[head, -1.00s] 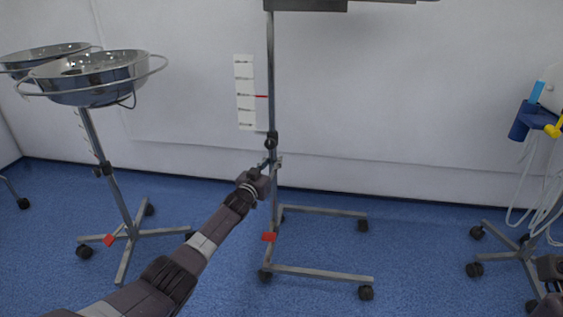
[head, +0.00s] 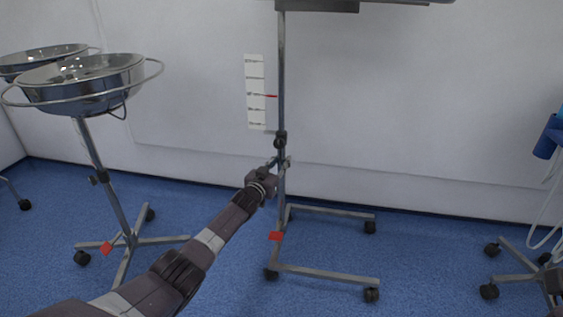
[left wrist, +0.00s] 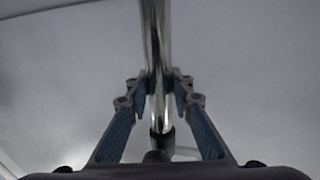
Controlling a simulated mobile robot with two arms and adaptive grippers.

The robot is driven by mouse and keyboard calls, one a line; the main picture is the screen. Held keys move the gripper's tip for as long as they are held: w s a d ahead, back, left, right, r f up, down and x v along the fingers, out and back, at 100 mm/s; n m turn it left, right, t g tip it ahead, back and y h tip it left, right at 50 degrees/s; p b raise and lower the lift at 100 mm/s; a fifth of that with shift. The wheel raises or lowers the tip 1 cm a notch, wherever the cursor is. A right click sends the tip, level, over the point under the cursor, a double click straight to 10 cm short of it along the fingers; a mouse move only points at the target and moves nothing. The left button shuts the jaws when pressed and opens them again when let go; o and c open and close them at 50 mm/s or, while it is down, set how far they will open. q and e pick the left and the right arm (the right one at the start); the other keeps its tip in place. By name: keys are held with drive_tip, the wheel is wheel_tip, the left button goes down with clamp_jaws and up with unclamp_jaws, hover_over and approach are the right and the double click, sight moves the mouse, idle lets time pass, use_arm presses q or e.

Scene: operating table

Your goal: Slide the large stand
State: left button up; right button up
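The large stand is a tall grey metal pole (head: 281,80) with a dark flat top (head: 320,5) cut off by the upper edge of the head view. Its U-shaped base (head: 325,274) rests on casters on the floor. My left gripper (head: 280,163) is at the pole, below the dark clamp knob. In the left wrist view the fingers (left wrist: 157,92) sit on both sides of the shiny pole (left wrist: 155,45), close against it. A dark sliver at the lower right edge of the head view appears to be my right arm; its fingers do not show clearly.
A wheeled bowl stand (head: 115,200) with steel bowls (head: 85,82) is at the left. Another wheeled stand (head: 520,278) with a blue holder (head: 548,138) is at the right edge. The white wall (head: 400,110) is close behind. Blue floor (head: 430,265) is clear between the stands.

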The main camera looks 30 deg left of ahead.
use_arm(q)
drive_tip(key=o, duration=0.4)
drive_tip(key=shift+w+a, duration=0.1)
drive_tip(key=shift+w, duration=0.05)
drive_tip(key=shift+s+f, duration=0.1)
drive_tip(key=shift+s, duration=0.2)
drive_tip(key=s, duration=1.1)
drive_tip(key=shift+s+d, duration=0.25)
drive_tip(key=shift+d, duration=0.1)
drive_tip(key=shift+d, duration=0.1)
